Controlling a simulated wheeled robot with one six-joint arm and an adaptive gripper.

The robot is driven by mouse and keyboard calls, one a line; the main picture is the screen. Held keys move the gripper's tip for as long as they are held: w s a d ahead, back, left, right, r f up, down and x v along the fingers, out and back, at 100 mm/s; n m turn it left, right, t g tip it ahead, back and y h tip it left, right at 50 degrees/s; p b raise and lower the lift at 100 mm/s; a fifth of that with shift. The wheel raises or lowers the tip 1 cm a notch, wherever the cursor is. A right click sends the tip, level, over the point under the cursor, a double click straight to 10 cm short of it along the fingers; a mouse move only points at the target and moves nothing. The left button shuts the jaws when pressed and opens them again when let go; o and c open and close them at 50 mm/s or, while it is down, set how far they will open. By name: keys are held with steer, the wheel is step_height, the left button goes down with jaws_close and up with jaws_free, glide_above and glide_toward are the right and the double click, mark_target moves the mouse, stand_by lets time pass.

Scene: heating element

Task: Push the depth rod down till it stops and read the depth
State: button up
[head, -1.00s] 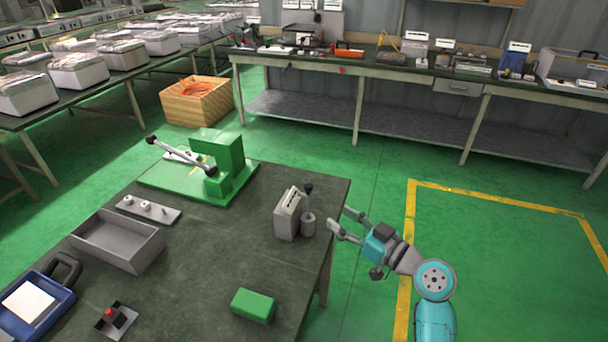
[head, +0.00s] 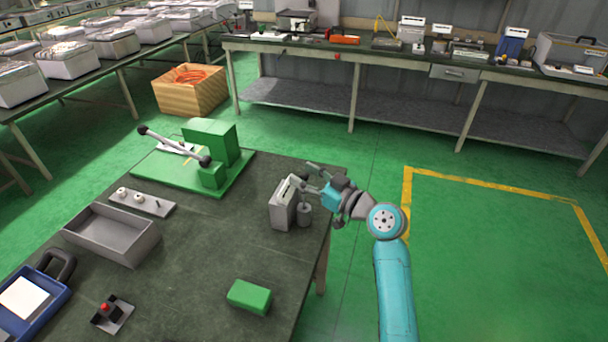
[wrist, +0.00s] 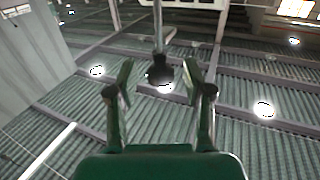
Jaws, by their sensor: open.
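The depth gauge is a grey box (head: 284,203) with a grey cylinder (head: 304,216) beside it, near the right edge of the dark table. The depth rod (wrist: 158,28) shows in the wrist view with a black knob (wrist: 160,73) on its end. My gripper (head: 307,177) is at the top of the gauge, reaching in from the right; it hides most of the knob in the head view. In the wrist view my gripper (wrist: 161,69) is open, its fingers on either side of the knob with gaps visible. A depth reading cannot be made out.
A green lever press (head: 207,150) stands at the table's back. A grey tray (head: 112,235), a green block (head: 249,296), a red-button box (head: 111,314) and a blue device (head: 28,303) lie on the table (head: 190,270). The table between the gauge and green block is clear.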

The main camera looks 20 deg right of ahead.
steer(key=shift+w+a, duration=0.2)
steer(key=shift+w, duration=0.05)
jaws_close()
steer(key=shift+f, duration=1.8)
jaws_free()
steer(key=v, duration=1.2)
